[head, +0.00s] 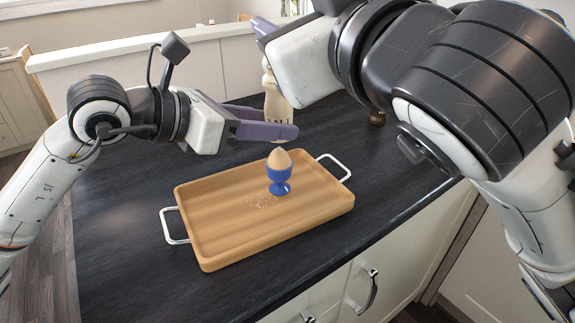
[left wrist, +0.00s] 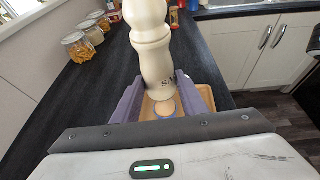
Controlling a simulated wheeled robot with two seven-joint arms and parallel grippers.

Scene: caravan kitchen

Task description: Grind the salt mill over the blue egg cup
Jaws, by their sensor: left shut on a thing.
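The cream salt mill (head: 278,103), with dark lettering low on its body, is between the purple fingers of my left gripper (head: 268,126). It also shows in the left wrist view (left wrist: 152,52), upright or nearly so. Its base is just above and behind the brown egg (head: 279,159), which sits in the blue egg cup (head: 280,186). My right gripper (head: 266,27) is at the top, by the mill's upper end; its arm hides most of it and I cannot see what lies between its fingers. White grains lie on the tray in front of the cup.
The cup stands on a wooden tray (head: 215,241) with white metal handles, on a dark worktop (head: 115,245). Jars (left wrist: 77,46) stand along the worktop's left side in the left wrist view. A small brown object (head: 377,118) sits behind the tray. The worktop left of the tray is clear.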

